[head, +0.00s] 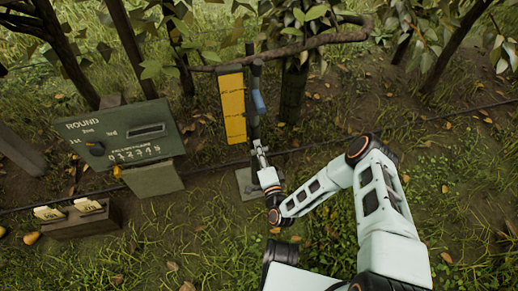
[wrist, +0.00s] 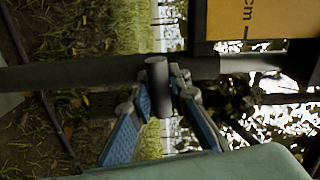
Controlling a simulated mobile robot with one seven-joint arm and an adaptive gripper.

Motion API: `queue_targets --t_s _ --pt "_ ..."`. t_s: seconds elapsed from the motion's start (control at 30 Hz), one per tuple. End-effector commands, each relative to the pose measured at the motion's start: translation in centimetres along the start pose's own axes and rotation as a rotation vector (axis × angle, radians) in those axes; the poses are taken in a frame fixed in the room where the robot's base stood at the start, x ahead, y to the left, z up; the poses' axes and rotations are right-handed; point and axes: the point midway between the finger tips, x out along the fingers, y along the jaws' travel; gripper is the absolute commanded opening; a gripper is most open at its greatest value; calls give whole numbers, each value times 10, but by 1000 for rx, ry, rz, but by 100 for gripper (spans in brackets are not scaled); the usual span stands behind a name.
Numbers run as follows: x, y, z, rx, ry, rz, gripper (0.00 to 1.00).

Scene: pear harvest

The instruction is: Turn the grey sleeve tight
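A dark upright pole (head: 250,130) stands on a flat grey base plate (head: 247,187) in the head view. In the wrist view the pole (wrist: 70,73) lies across the picture, with a thicker dark grey sleeve (wrist: 199,67) around it. A short grey rod (wrist: 158,92) sticks out from the pole at the sleeve's lower end. My gripper (head: 262,150) is at the pole, below a blue part (head: 258,102). In the wrist view its two blue-padded fingers (wrist: 162,92) close in on either side of the rod and appear to touch it. The sleeve's far side is hidden.
A yellow marked panel (head: 232,105) hangs just left of the pole. A green scoreboard (head: 122,134) and a wooden box (head: 78,220) stand further left. Tree trunks and a low branch (head: 300,48) are behind. Grass lies open in front.

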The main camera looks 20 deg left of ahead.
Motion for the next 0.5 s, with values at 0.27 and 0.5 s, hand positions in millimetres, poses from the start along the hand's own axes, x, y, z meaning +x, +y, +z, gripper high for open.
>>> queue_targets --t_s 0.27,0.5 --pt "0 0 0 -1 0 0 0" --pt "0 0 0 -40 0 0 0"
